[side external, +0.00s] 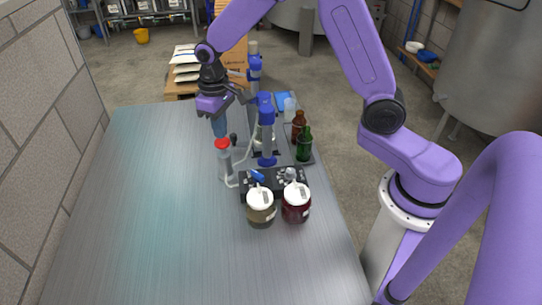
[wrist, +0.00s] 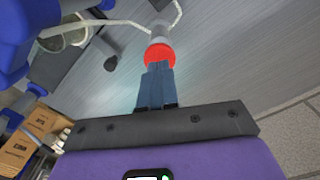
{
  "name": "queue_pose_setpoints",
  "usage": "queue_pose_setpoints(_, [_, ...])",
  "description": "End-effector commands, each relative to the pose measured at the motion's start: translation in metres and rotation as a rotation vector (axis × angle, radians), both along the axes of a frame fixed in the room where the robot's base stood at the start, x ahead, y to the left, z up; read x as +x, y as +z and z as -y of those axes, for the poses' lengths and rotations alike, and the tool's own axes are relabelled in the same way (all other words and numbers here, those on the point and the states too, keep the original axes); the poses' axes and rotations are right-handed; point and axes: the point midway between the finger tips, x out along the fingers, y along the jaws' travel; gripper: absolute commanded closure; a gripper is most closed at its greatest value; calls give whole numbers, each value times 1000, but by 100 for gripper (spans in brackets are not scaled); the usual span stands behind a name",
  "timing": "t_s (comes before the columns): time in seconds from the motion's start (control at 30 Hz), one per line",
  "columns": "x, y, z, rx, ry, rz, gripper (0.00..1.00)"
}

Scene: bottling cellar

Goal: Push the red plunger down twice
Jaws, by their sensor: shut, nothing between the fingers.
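The red plunger (side external: 222,143) is a round red cap on top of an upright grey cylinder (side external: 225,165) with a pale tube at its side. It stands on the metal table. My gripper (side external: 220,134) is shut and empty, pointing down just above the red cap. In the wrist view the red plunger (wrist: 160,54) shows beyond the closed blue-grey fingertips (wrist: 158,66), which overlap its near edge. I cannot tell whether the fingertips touch the cap. The cylinder below is mostly hidden in the wrist view.
A blue bottling device (side external: 266,130) stands right of the plunger. Two white-lidded jars (side external: 260,206) (side external: 296,203) stand in front, with a green bottle (side external: 304,146) and brown bottle (side external: 298,127) at right. The table's left side (side external: 130,200) is clear.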

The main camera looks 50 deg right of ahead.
Motion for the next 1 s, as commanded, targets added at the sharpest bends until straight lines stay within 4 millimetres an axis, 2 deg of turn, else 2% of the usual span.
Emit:
queue_pose_setpoints(0.17, [0,2,0,0,0,1,100])
queue_pose_setpoints(0.7, [0,46,0,1,0,2,100])
queue_pose_setpoints(1.0, [0,50,0,0,0,0,100])
